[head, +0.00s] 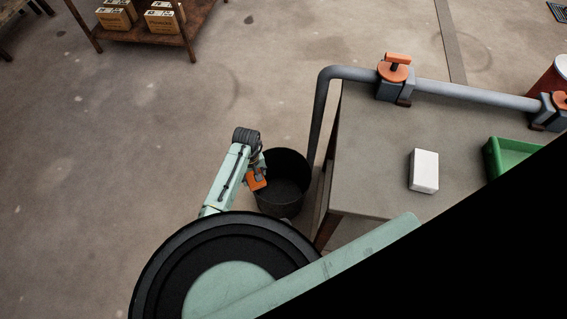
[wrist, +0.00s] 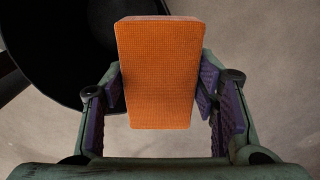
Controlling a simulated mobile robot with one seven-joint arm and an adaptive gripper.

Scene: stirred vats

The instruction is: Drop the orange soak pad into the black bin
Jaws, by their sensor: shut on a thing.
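The orange soak pad (wrist: 160,75) is a thick block with a fine woven surface. My gripper (wrist: 163,88) is shut on it, with purple finger pads against its left and right sides. In the head view the pad (head: 257,180) shows at the end of my arm, at the left rim of the black bin. My gripper (head: 258,171) is mostly hidden there by the wrist. The black bin (head: 285,192) stands open on the floor beside the table. In the wrist view the bin (wrist: 65,50) fills the upper left, behind the pad. The pad overlaps its rim in the picture; its height above it is unclear.
A table (head: 375,150) right of the bin holds a white block (head: 424,171) and a green tray (head: 492,158). A grey pipe (head: 450,94) with orange-handled valves (head: 394,70) runs along its back and bends down near the bin. Floor to the left is clear. A shelf (head: 150,45) with boxes stands far back.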

